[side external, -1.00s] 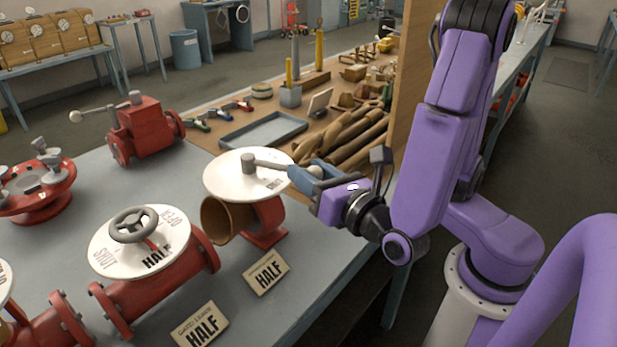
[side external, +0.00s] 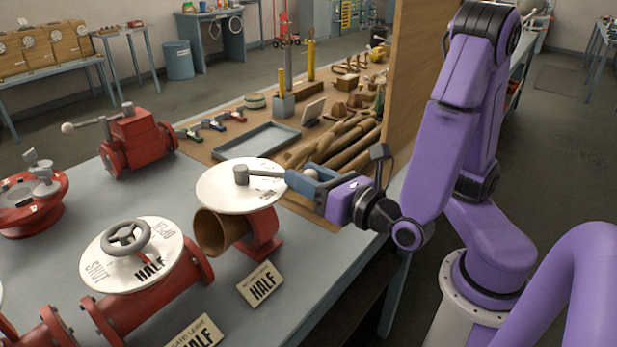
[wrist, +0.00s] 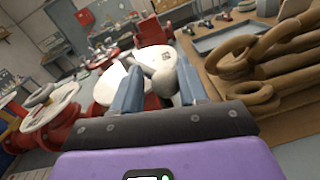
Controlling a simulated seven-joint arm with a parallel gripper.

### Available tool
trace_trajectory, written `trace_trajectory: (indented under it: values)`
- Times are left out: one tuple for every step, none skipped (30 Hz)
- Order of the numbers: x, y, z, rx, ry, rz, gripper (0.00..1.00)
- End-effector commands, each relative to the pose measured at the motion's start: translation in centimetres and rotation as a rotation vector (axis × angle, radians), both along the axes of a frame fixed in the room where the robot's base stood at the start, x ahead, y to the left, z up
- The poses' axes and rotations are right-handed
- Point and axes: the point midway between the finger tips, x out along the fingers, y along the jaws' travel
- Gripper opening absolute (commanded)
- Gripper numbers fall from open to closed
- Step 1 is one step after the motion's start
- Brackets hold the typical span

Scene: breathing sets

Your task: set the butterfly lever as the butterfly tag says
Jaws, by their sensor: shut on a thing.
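The butterfly valve has a white round dial (side external: 225,190) on a red body with a brown open bore facing left. Its grey lever (side external: 265,173) runs from the central hub rightward toward my gripper, near dark lettering on the dial's right that is too small to read. My gripper (side external: 307,179) is shut on the round knob at the lever's end. In the wrist view the knob (wrist: 163,82) sits between the two blue-grey fingers. The butterfly tag (side external: 261,284) stands on the table in front of the valve and reads HALF in large letters.
A red valve with a handwheel (side external: 128,238) stands to the left, its dial marked SHUT, HALF and OPEN. Another tag (side external: 195,333) reads HALF. A red lever valve (side external: 133,140) is farther back. A grey tray (side external: 258,140) and brown pipe pieces lie behind, beside an upright wooden panel (side external: 418,75).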

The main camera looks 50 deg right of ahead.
Motion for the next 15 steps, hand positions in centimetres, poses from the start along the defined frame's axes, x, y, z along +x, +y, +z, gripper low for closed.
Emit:
trace_trajectory:
  values:
    - [0.25, -0.57, 0.13, 0.003, -0.005, -0.024, 0.0]
    - [0.25, -0.57, 0.13, 0.003, -0.005, -0.024, 0.0]
    - [0.25, -0.57, 0.13, 0.003, -0.004, -0.025, 0.0]
    - [0.25, -0.57, 0.13, 0.004, -0.005, -0.025, 0.0]
    - [0.25, -0.57, 0.13, 0.004, -0.005, -0.025, 0.0]
    - [0.25, -0.57, 0.14, 0.004, -0.005, -0.025, 0.0]
    - [0.25, -0.56, 0.14, 0.004, -0.005, -0.025, 0.0]
    - [0.24, -0.56, 0.13, 0.004, -0.005, -0.025, 0.53]
    - [0.24, -0.53, 0.12, 0.004, -0.004, -0.024, 0.66]
    - [0.22, -0.49, 0.11, 0.004, -0.004, -0.022, 0.66]
    - [0.21, -0.45, 0.1, 0.004, -0.003, -0.021, 0.66]
    - [0.19, -0.41, 0.1, 0.004, -0.004, -0.019, 0.66]
    - [0.18, -0.37, 0.08, 0.003, -0.003, -0.017, 0.66]
    - [0.17, -0.34, 0.08, 0.003, -0.003, -0.016, 0.66]
    - [0.15, -0.31, 0.07, 0.003, -0.002, -0.015, 0.66]
